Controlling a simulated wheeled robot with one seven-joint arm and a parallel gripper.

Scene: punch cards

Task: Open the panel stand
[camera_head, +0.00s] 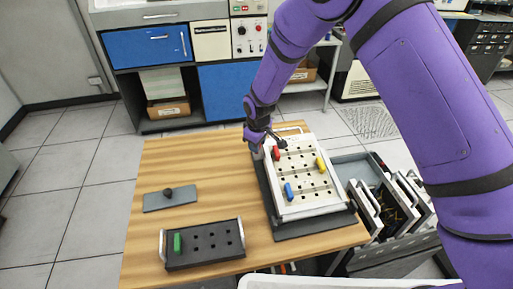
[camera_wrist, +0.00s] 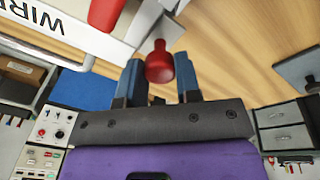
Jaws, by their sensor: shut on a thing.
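The panel stand has a dark base (camera_head: 315,229) and lies at the right of the wooden table. A white panel (camera_head: 299,208) with rows of holes rests on it, with red (camera_head: 276,153), yellow (camera_head: 320,164) and blue (camera_head: 289,192) pegs. My gripper (camera_head: 266,142) is at the panel's far left corner. In the wrist view, my gripper's blue fingertips (camera_wrist: 156,76) are shut on a red knob (camera_wrist: 159,62) beside the white panel's edge (camera_wrist: 100,42). The knob's lower end and its attachment are partly hidden.
A dark tray (camera_head: 205,260) with a green peg (camera_head: 177,243) stands at the table's front left. Behind it lies a grey plate (camera_head: 158,203) with a black knob. A rack of upright panels (camera_head: 388,212) stands right of the table. The table's far left is clear.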

